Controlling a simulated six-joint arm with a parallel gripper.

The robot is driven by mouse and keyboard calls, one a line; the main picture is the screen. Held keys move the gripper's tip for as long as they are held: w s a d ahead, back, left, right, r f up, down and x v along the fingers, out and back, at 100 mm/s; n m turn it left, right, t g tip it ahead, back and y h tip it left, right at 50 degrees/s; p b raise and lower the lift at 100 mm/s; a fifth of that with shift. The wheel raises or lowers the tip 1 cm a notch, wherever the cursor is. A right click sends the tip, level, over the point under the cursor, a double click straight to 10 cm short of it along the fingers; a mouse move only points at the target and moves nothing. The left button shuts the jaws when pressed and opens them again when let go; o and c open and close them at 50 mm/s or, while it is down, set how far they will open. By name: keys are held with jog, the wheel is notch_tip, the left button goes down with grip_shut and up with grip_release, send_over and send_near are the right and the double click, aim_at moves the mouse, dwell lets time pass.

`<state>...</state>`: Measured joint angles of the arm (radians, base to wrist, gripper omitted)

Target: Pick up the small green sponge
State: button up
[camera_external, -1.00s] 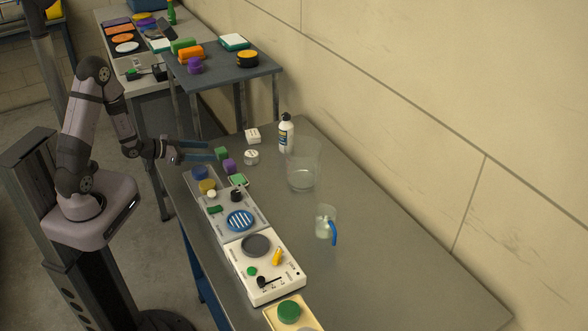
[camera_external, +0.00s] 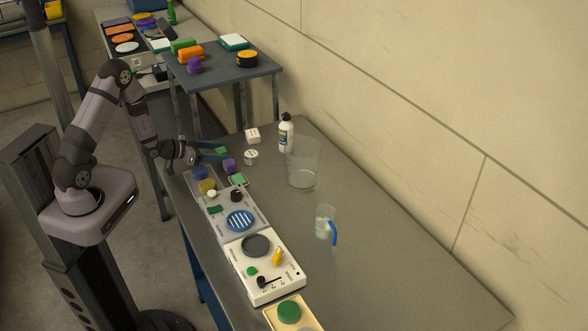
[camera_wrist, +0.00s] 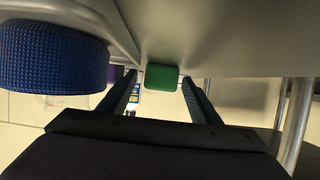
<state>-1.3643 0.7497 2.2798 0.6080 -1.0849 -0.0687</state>
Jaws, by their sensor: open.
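The small green sponge (camera_external: 221,151) sits at the far left end of the table, beside a purple block. My gripper (camera_external: 222,152) is open and low over that end of the table, with its fingers on either side of the sponge. In the wrist view the green sponge (camera_wrist: 161,77) shows between the two open fingertips of my gripper (camera_wrist: 160,78), with a gap on both sides. Whether it lies fully between the pads or slightly beyond them I cannot tell.
A purple block (camera_external: 229,165) and a blue round pad (camera_external: 200,173) stand close by; the blue one is large in the wrist view (camera_wrist: 50,58). A white jar (camera_external: 251,157), a spray bottle (camera_external: 286,133) and a clear container (camera_external: 303,165) stand to the right. The table's right part is bare.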

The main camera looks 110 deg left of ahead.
aim_at(220, 150)
jog(key=c, duration=1.1)
jog(key=shift+w+r+b, duration=0.1)
jog(key=shift+r+b, duration=0.2)
jog(key=shift+r, duration=4.65)
